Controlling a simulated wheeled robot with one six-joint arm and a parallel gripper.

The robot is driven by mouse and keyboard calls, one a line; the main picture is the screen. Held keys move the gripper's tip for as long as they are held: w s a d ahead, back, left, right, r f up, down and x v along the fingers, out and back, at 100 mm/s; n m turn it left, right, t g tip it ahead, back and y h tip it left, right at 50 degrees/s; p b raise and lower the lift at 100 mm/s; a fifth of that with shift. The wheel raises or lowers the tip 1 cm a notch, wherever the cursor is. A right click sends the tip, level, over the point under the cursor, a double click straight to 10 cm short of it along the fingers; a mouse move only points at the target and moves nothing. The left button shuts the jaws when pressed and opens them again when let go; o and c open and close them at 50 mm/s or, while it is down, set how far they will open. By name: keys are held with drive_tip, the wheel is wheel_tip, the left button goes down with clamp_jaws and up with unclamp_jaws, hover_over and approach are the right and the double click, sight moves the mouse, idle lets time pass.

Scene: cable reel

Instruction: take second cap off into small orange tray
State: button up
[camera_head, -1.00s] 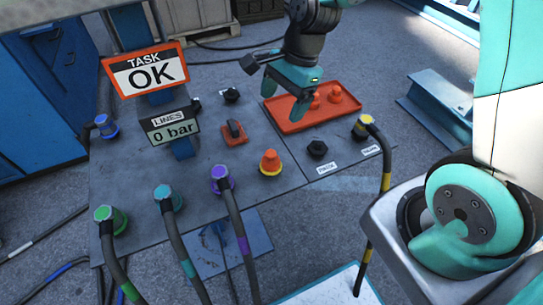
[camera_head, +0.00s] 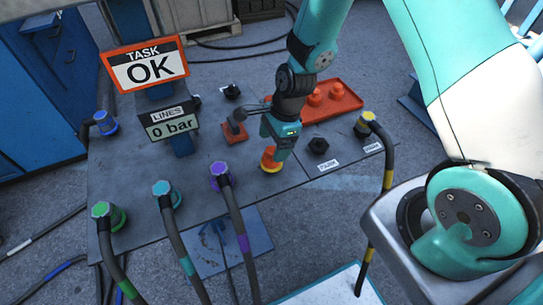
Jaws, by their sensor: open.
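An orange cap (camera_head: 268,156) sits on a port with a yellow ring (camera_head: 270,168) on the grey panel; my gripper hides much of it. My gripper (camera_head: 275,148) points down right at this cap, its jaws open. I cannot tell whether the fingers touch the cap. The small orange tray (camera_head: 346,104) lies at the back right of the panel. Two orange caps stand in it, one at the left (camera_head: 314,96) and one at the right (camera_head: 336,90). My gripper and arm hide the tray's left part.
Hoses with purple (camera_head: 221,176), teal (camera_head: 165,190) and green (camera_head: 105,213) ends are plugged in at the front left. A yellow-ended hose (camera_head: 366,120) and a black knob (camera_head: 319,146) are at the right. The display post (camera_head: 180,144) stands behind left.

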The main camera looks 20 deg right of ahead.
sight(272, 149)
drive_tip(key=x, duration=0.4)
drive_tip(key=shift+s+a+f, duration=0.1)
drive_tip(key=shift+s+f, duration=0.05)
drive_tip(key=shift+f, duration=0.15)
drive_tip(key=shift+c, duration=0.5)
drive_tip(key=c, duration=0.9)
drive_tip(key=shift+r, duration=0.1)
